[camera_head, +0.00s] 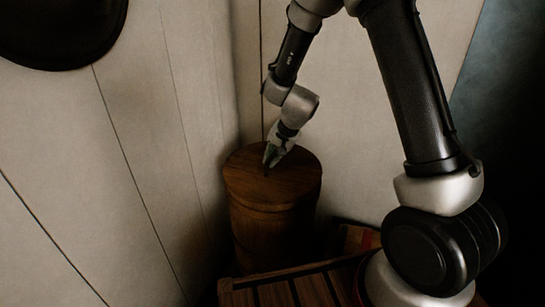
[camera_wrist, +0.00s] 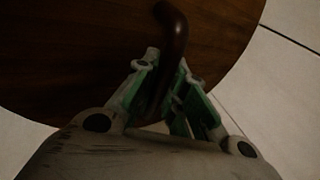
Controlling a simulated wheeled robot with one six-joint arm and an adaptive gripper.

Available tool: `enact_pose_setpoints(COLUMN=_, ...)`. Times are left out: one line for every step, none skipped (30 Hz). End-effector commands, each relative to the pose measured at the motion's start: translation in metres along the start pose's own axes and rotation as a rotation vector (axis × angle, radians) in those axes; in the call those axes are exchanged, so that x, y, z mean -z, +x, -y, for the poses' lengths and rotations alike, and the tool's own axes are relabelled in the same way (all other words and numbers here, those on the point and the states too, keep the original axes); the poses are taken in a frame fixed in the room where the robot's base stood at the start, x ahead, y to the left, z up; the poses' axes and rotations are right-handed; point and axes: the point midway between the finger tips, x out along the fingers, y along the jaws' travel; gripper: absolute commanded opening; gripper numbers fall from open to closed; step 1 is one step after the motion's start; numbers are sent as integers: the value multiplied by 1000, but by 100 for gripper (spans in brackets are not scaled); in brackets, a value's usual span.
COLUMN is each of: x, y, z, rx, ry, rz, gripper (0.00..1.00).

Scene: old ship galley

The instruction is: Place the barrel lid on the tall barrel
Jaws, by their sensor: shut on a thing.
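The barrel lid (camera_head: 290,178) is a round dark wooden disc with a curved dark handle (camera_wrist: 172,35). In the head view it lies over the top of the tall barrel (camera_head: 265,238), with its rim roughly in line with the barrel's. I cannot tell whether it touches all round. My gripper (camera_head: 270,160) points down at the lid's top. In the wrist view my gripper (camera_wrist: 170,85) has its green-lined fingers on both sides of the handle, shut on it. The lid (camera_wrist: 70,60) fills the upper left there. The barrel is hidden in that view.
Pale plank walls (camera_head: 130,130) meet in a corner close behind and left of the barrel. A slatted wooden surface (camera_head: 290,292) is in front of it. A reddish-brown object (camera_head: 360,238) sits right of the barrel. A dark round object (camera_head: 60,30) is at top left.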

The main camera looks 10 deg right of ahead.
Motion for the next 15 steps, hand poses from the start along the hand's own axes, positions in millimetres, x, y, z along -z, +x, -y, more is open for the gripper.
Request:
enact_pose_setpoints(x=0, y=0, z=0, rx=1, ry=0, rz=-1, gripper=0)
enact_pose_setpoints(x=0, y=0, z=0, rx=1, ry=0, rz=-1, gripper=0)
enact_pose_setpoints(x=0, y=2, z=0, rx=1, ry=-1, rz=-1, gripper=0)
enact_pose_setpoints(x=0, y=2, z=-1, rx=1, ry=0, rz=-1, gripper=0)
enact_pose_setpoints(x=0, y=2, z=-1, rx=0, ry=0, rz=0, gripper=18)
enact_pose_setpoints(x=0, y=2, z=-1, rx=0, ry=0, rz=0, gripper=25)
enact_pose_setpoints(x=0, y=2, z=-1, rx=0, ry=-1, rz=1, gripper=31)
enact_pose_setpoints(x=0, y=2, z=-1, rx=0, ry=-1, rz=1, gripper=34)
enact_pose_setpoints(x=0, y=2, z=-1, rx=0, ry=-1, rz=0, gripper=34)
enact_pose_setpoints(x=0, y=2, z=-1, rx=0, ry=0, rz=1, gripper=34)
enact_pose_setpoints(x=0, y=2, z=-1, rx=0, ry=0, rz=1, gripper=34)
enact_pose_setpoints(x=-1, y=2, z=-1, rx=0, ry=0, rz=1, gripper=34)
enact_pose_setpoints(x=-1, y=2, z=-1, rx=0, ry=0, rz=1, gripper=34)
enact_pose_setpoints(x=-1, y=2, z=-1, rx=0, ry=0, rz=1, gripper=34)
enact_pose_setpoints(x=-1, y=2, z=-1, rx=0, ry=0, rz=1, gripper=34)
